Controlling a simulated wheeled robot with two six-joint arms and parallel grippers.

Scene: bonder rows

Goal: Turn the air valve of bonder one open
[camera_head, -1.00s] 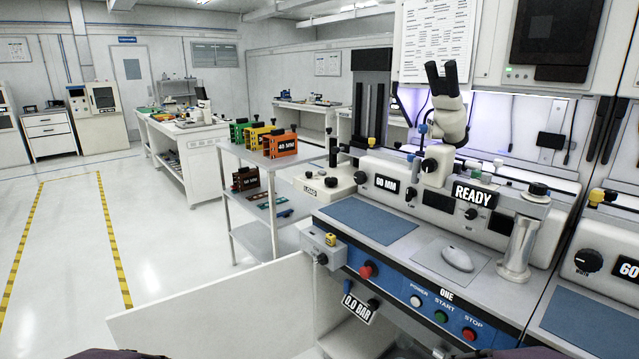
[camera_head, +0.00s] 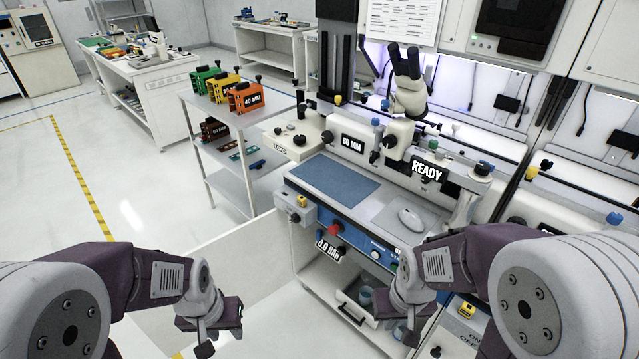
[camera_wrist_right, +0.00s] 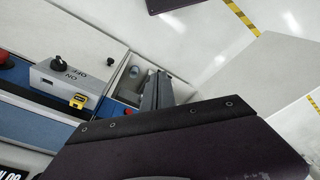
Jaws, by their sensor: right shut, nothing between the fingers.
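Bonder one (camera_head: 333,228) has a grey side box (camera_head: 290,207) with a black knob and yellow tag at its left front. Beside it are a red button (camera_head: 335,227) and a gauge plate reading 0.0 BAR (camera_head: 328,249). No part is labelled as the air valve. My left gripper (camera_head: 206,347) is low at left, apart from the bonder; its jaw state is unclear. My right gripper (camera_head: 408,335) is shut and empty, low before the bonder's open lower bay. The right wrist view shows its fingers (camera_wrist_right: 158,92) and a box with ON/OFF marks (camera_wrist_right: 72,82); which bonder's is unclear.
A white panel (camera_head: 225,290) stands left of the bonder's lower bay. A shelf cart (camera_head: 215,143) with coloured blocks is behind it. Another ON/OFF box (camera_head: 458,325) is at lower right, near my right arm.

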